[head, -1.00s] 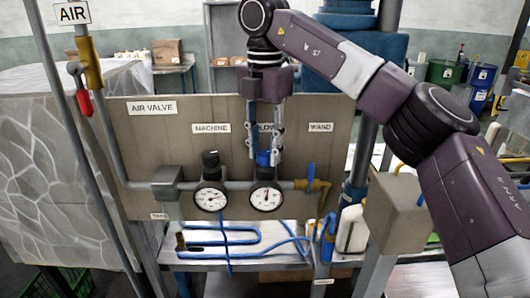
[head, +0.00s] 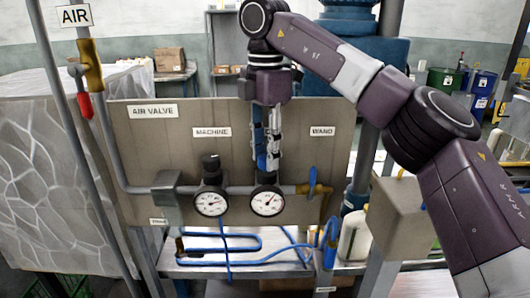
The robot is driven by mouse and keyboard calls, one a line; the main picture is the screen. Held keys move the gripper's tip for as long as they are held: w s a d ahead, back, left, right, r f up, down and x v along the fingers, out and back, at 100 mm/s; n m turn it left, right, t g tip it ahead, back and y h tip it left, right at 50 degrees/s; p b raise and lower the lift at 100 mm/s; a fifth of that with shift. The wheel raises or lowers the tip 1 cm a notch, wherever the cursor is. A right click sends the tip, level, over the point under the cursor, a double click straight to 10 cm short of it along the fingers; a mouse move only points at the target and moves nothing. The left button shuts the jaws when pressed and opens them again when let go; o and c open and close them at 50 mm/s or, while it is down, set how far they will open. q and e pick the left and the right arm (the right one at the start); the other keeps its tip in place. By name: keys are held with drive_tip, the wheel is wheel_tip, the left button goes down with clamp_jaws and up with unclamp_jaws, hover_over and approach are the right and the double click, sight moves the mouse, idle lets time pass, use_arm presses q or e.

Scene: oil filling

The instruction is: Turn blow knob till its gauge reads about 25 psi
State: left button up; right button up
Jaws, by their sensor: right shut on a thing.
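My right gripper (head: 268,166) points straight down from above and is shut on the knob. The blow gauge (head: 267,201) has a white round face; its dark needle points to the upper right, but the numbers are too small to read. The blow label behind the gripper is almost fully hidden. My left gripper is out of view.
The machine gauge (head: 211,202) and its black knob (head: 210,163) stand just left. A blue-handled wand valve (head: 312,182) is close on the right. The grey panel (head: 140,140) is behind, and blue hoses (head: 240,261) lie below.

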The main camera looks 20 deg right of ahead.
drive_tip(key=shift+w+d+r, duration=0.1)
drive_tip(key=shift+r, duration=0.1)
drive_tip(key=o, duration=0.9)
drive_tip(key=shift+f, duration=0.1)
drive_tip(key=shift+r, duration=3.75)
